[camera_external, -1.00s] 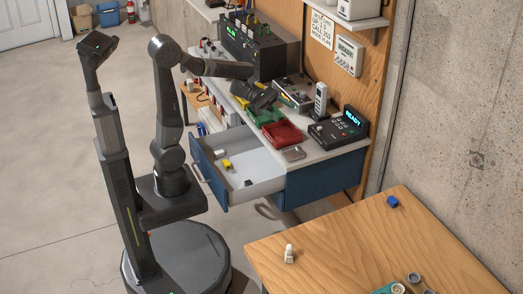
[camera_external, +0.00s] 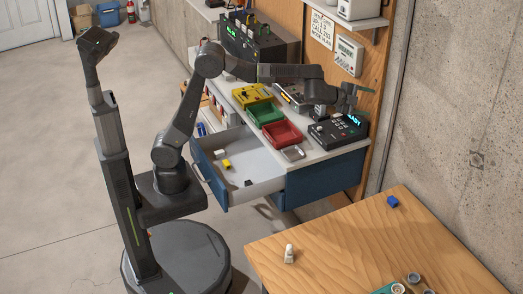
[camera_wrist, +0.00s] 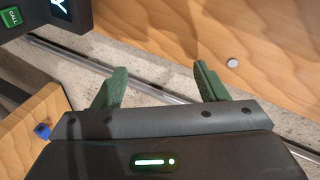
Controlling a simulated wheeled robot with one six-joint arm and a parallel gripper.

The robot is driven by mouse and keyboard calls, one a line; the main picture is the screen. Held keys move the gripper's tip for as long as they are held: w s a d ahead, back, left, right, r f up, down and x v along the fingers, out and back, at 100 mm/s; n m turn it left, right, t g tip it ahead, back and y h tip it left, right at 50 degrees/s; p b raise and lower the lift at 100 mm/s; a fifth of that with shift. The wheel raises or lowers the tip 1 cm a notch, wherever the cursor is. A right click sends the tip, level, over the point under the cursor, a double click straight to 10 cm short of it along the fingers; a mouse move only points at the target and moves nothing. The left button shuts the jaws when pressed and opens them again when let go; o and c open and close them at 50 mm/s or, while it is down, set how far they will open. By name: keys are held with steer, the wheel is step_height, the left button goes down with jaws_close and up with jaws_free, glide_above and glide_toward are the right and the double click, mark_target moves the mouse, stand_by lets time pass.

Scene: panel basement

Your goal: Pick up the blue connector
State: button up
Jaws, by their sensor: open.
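The blue connector (camera_external: 393,201) lies on the wooden table (camera_external: 330,237) near its far edge, in the external view. It also shows at the left of the wrist view as a small blue block (camera_wrist: 42,131) at the edge of a wooden surface. My gripper (camera_external: 350,100) is above the right end of the workbench, near the black device with the lit display, well up and behind the connector. In the wrist view its two green fingers (camera_wrist: 160,85) are spread apart with nothing between them.
The black device (camera_external: 338,131) stands under my gripper. Red (camera_external: 282,133) and green (camera_external: 265,113) trays and a yellow box (camera_external: 251,95) sit on the bench. An open drawer (camera_external: 262,185) juts out. A white object (camera_external: 289,254) and round items stand on the wooden table.

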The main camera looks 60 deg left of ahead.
steer(key=s+d+f+n+g+p, duration=0.1)
steer(key=d+f+n+g, duration=0.1)
steer(key=d+n, duration=0.35)
steer(key=s+d+f+n+g+p, duration=0.1)
steer(key=s+d+f+n+g, duration=0.15)
steer(key=d, duration=0.55)
steer(key=n+g+p, duration=0.2)
steer(key=n+g, duration=0.2)
glide_toward(392, 199)
steer(key=shift+w+d+f+t+y+p, duration=0.15)
steer(key=shift+w+d+f+y+p, duration=0.1)
steer(key=shift+w+f, duration=0.25)
steer(key=shift+w+d+f+t+y+p, duration=0.1)
steer(key=shift+w+d+f+y+p, duration=0.1)
steer(key=shift+w+f, duration=0.3)
steer(key=f, duration=0.1)
steer(key=w+d+f, duration=0.1)
steer(key=f, duration=0.2)
steer(key=shift+w+d+f+p, duration=0.2)
steer(key=shift+f+p, duration=0.1)
steer(key=shift+p, duration=0.1)
steer(key=shift+w+d+f, duration=0.1)
steer(key=shift+w+f, duration=0.15)
steer(key=shift+f, duration=0.25)
steer(key=c, duration=1)
